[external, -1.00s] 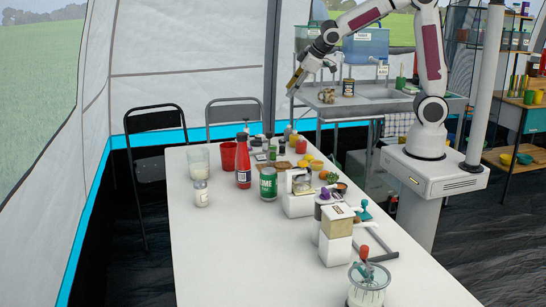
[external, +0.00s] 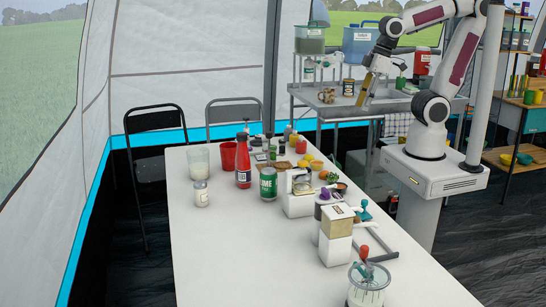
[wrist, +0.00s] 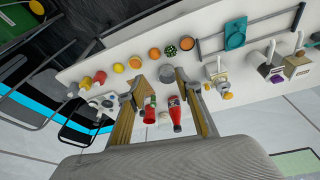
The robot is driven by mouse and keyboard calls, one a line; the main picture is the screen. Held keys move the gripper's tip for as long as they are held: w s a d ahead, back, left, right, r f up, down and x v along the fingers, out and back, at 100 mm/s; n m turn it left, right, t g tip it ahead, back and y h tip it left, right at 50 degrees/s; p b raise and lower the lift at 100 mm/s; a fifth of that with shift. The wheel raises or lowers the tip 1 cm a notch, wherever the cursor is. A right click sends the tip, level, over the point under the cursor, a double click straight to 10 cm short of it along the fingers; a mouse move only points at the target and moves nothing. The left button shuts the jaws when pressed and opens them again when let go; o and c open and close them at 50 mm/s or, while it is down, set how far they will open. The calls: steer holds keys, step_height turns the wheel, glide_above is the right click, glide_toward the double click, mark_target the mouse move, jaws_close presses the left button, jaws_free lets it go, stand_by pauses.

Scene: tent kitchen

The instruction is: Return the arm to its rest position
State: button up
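My arm (external: 465,50) stands on its white base at the right, bent up and over with the forearm reaching left. My gripper (external: 362,98) hangs down in front of the metal sink unit, beyond the far right of the white table and well above the tabletop's things. In the wrist view my gripper (wrist: 160,77) has its two tan fingers spread apart with nothing between them. The table's items show far below through the gap.
The white table (external: 230,260) holds a red bottle (external: 243,165), a green can (external: 268,184), a glass jar (external: 367,285) and several small items. The sink unit (external: 385,108) carries a mug (external: 326,95) and a blue container (external: 362,45) near my gripper. A white pole (external: 487,80) stands beside my arm.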

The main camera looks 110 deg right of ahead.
steer(key=s+a+r+n+t+y, duration=0.1)
steer(key=s+a+r+n+t, duration=0.1)
steer(key=a, duration=0.3)
steer(key=shift+s+a+r, duration=0.25)
steer(key=shift+a+r, duration=0.05)
steer(key=shift+r, duration=0.35)
steer(key=shift+c, duration=0.3)
stand_by(0.7)
